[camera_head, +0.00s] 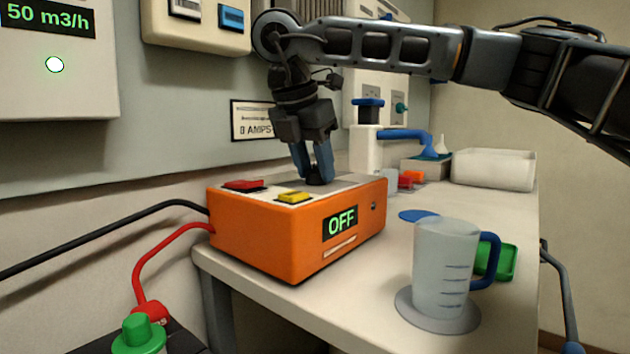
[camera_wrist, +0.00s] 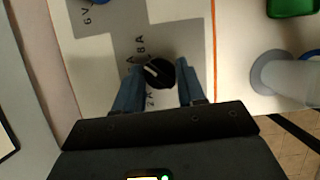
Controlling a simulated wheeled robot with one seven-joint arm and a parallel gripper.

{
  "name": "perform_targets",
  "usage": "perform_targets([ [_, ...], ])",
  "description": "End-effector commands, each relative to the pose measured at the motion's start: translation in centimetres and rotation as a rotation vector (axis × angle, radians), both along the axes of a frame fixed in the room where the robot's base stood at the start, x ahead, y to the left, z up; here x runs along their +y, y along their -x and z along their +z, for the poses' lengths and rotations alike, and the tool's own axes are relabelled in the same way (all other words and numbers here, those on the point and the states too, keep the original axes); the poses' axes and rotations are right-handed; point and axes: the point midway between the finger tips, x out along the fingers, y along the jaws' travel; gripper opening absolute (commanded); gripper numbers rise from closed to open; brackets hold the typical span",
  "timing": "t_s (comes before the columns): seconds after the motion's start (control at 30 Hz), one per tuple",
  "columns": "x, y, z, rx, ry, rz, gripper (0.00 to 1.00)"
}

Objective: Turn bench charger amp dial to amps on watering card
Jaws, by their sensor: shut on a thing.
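The bench charger (camera_head: 270,242) is an orange box on the bench, with a lit display (camera_head: 340,223) reading "OFF". Its grey top carries the amp dial (camera_wrist: 160,75), a round black knob with a white pointer mark. Labels "8A" and "2A" show beside the dial in the wrist view; I cannot tell exactly which one the mark meets. The watering card (camera_head: 252,120) hangs on the wall behind and reads "8 AMPS", its right edge hidden by my gripper. My gripper (camera_head: 314,178) points down, its blue fingers shut on the dial from both sides.
A red rocker (camera_head: 244,185) and a yellow one (camera_head: 295,197) sit on the charger's top. A jug (camera_head: 442,265) with a blue handle stands at right, near a green tray (camera_head: 497,262). Red and black cables run at left. A white bin (camera_head: 494,169) stands farther back.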

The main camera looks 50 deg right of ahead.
Motion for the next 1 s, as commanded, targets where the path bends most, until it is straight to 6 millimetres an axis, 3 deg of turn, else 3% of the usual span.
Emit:
perform_targets([
  [0.4,0.02,-0.20,-0.11,0.000,0.000,-0.252,0.09],
  [1.0,-0.04,-0.20,-0.05,0.001,-0.001,-0.317,0.09],
])
